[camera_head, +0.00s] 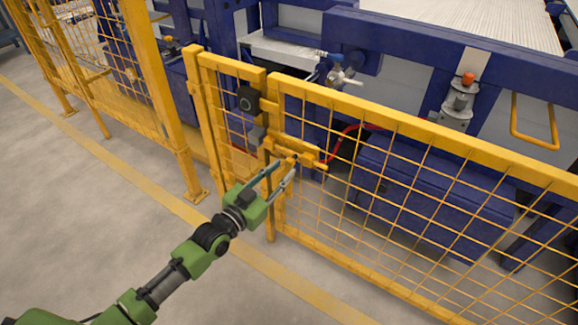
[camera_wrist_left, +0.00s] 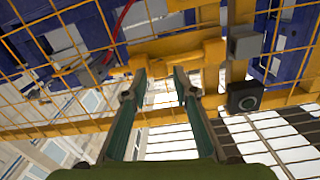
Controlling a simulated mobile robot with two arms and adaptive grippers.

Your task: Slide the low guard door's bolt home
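The low guard door (camera_head: 400,128) is a yellow frame with wire mesh, right of a yellow post. Its yellow bolt (camera_head: 300,147) lies across the door's left edge; it also shows in the left wrist view (camera_wrist_left: 165,48) as a horizontal bar just beyond the fingertips. My left gripper (camera_head: 286,167) is open and empty, with its two fingers pointing at the bolt from the front and below. In the left wrist view the gripper (camera_wrist_left: 160,76) has a clear gap between its fingers. I cannot tell whether a fingertip touches the bolt. My right gripper is not in view.
A black box with a round face (camera_head: 248,99) and a grey block (camera_head: 257,134) sit on the frame near the bolt. Blue machinery (camera_head: 410,180) stands behind the mesh. Yellow fence panels (camera_head: 85,75) stand at left. The grey floor (camera_head: 90,190) in front is clear.

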